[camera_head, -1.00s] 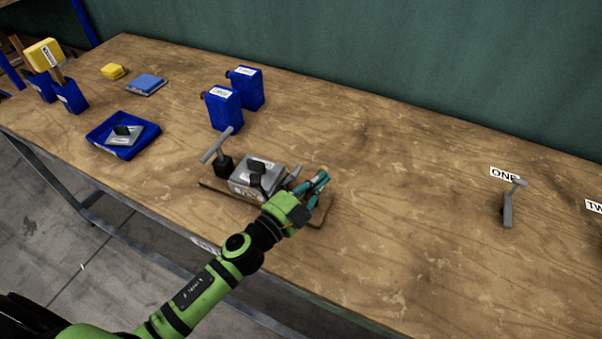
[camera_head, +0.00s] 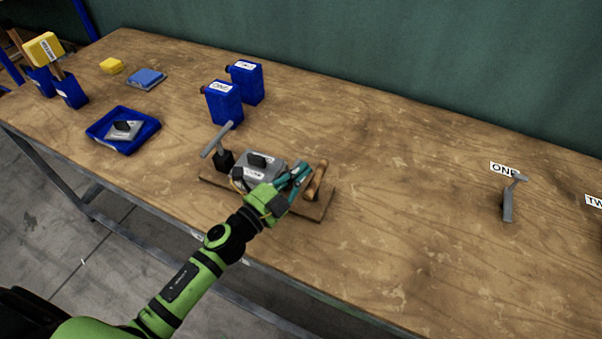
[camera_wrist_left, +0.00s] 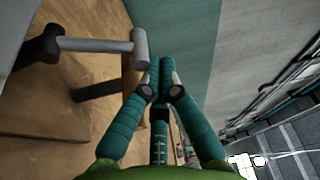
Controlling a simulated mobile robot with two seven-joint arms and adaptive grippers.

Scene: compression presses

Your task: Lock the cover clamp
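The press is a grey box with a black knob (camera_head: 258,160) on its labelled top. It sits on a wooden base board (camera_head: 318,211) near the table's front edge. A grey T-shaped handle (camera_head: 216,141) stands on a dark block at its left. A brown rounded piece (camera_head: 316,179) lies at the board's right end. My left gripper (camera_head: 300,172) is between the box and this piece, hiding the box's right side and the clamp there. The wrist view shows its teal fingertips (camera_wrist_left: 161,72) together, nothing visible between them. A grey T-shaped bar (camera_wrist_left: 140,48) appears beside them. My right gripper is out of view.
A blue tray (camera_head: 95,133) holds a grey plate with a black knob. Blue containers (camera_head: 222,104) stand behind the press. A blue-grey block (camera_head: 147,80) and a yellow block (camera_head: 111,66) lie farther left. Another grey handle (camera_head: 508,200) stands right, with clear table between.

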